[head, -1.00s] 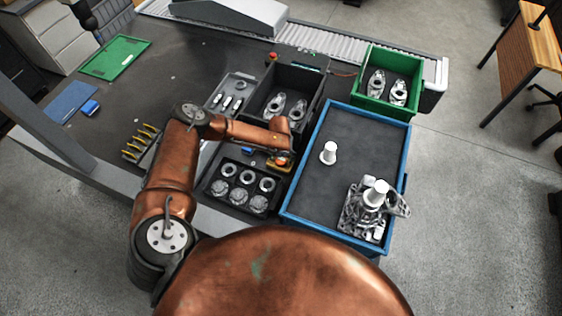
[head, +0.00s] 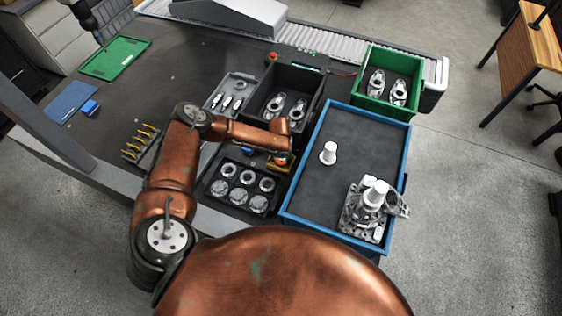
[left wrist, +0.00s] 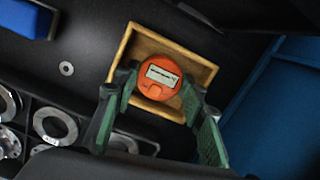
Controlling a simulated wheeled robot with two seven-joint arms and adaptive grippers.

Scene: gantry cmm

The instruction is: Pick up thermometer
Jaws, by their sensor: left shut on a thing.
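The thermometer (left wrist: 160,76) is a round orange-red body with a pale rectangular display, seen in the left wrist view inside a shallow wooden tray (left wrist: 206,72). My left gripper (left wrist: 158,90) has its green-padded fingers on either side of the thermometer, shut on it. In the head view the gripper (head: 282,152) is at the end of my copper arm, over the tray between the black parts rack and the blue-rimmed bin. Only a little of the orange thermometer (head: 281,161) shows there. I cannot tell whether it is clear of the tray floor. My right gripper is not in view.
The black rack (head: 206,198) with metal rings and the blue-rimmed bin (head: 287,211) flank the gripper closely. A black bin (head: 313,82) with metal parts stands behind. A green bin (head: 408,54) is at back right. The dark table (head: 190,62) has free room at left.

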